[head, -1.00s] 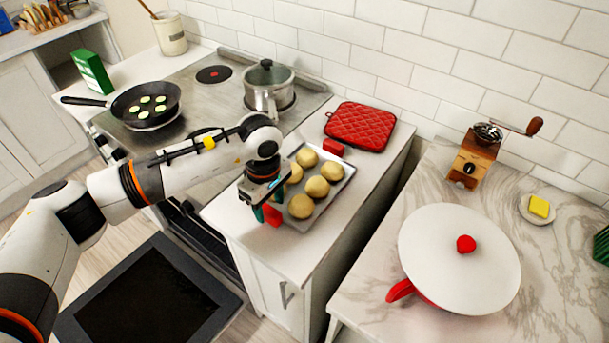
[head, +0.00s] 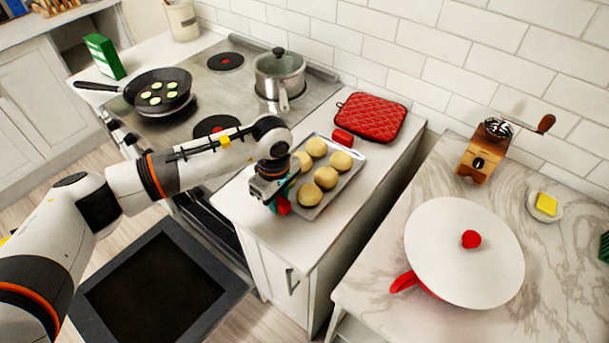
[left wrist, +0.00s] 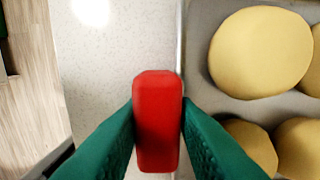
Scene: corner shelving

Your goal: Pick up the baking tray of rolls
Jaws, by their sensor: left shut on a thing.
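The metal baking tray (head: 309,212) lies on the narrow white counter and holds several round golden rolls (head: 326,177). It has a red grip at its far end (head: 342,136) and another at its near end, which shows in the left wrist view (left wrist: 157,120). My left gripper (head: 279,204) is at the tray's near left edge. Its green fingers are shut on the near red grip, one on each side, as the left wrist view shows. The gripper partly hides the tray's near left edge in the head view. My right gripper is not in view.
A red quilted mitt (head: 372,117) lies just behind the tray. The stove at left holds a pan (head: 158,92) and a pot (head: 279,75). Right of a gap, a marble counter holds a white-lidded pan (head: 464,252) and a grinder (head: 484,152). The open oven door (head: 155,285) is below.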

